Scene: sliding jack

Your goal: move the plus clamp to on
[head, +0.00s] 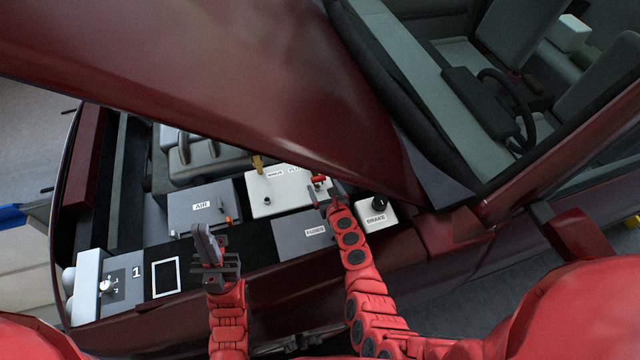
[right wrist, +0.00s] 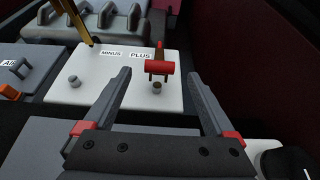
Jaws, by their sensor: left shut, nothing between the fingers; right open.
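The plus clamp is a red piece (head: 319,179) at the right end of the white battery box (head: 262,208), just under the hood edge. In the right wrist view the red clamp (right wrist: 159,68) stands by the PLUS label, behind a small round post (right wrist: 157,87) that shows uncovered. My right gripper (head: 324,194) is open at the clamp; in the wrist view its fingers (right wrist: 158,75) point toward it, one on each side, with gaps. I cannot tell the exact depth between them. My left gripper (head: 207,240) is shut and empty, to the left over the engine bay's front part.
The dark red hood (head: 230,80) slopes close above the battery. A yellow lever (head: 257,163) stands by the MINUS label. Around are the AIR box (head: 200,207), FUSES box (head: 300,235), BRAKE box (head: 377,214) and a dial panel (head: 112,286).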

